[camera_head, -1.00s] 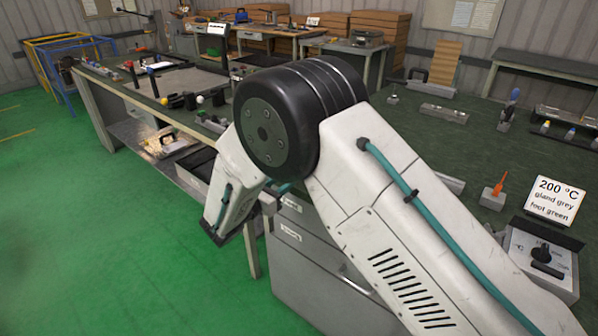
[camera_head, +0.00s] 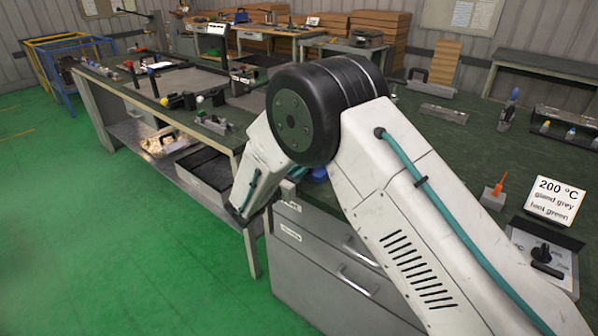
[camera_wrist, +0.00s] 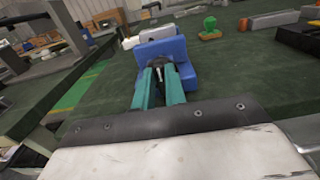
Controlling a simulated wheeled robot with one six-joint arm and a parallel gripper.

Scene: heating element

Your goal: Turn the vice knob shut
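The blue vice (camera_wrist: 167,49) stands on the dark green bench top, upper middle of the wrist view. A small blue patch beside my arm in the head view (camera_head: 317,174) looks like part of it. My gripper (camera_wrist: 160,70) points at the vice, its two teal fingers at the near blue face. A small dark grey part, possibly the knob, shows between the fingertips. The fingers stand apart with that part between them; whether they press on it is unclear. In the head view my arm hides the fingers and most of the vice.
A grey bar-like block (camera_wrist: 273,20) and a green-topped piece (camera_wrist: 210,28) lie right of the vice in the wrist view. An orange-handled tool (camera_head: 495,190), a sign (camera_head: 555,200) and a dial box (camera_head: 543,253) stand at the bench's right. Drawers (camera_head: 330,270) lie below.

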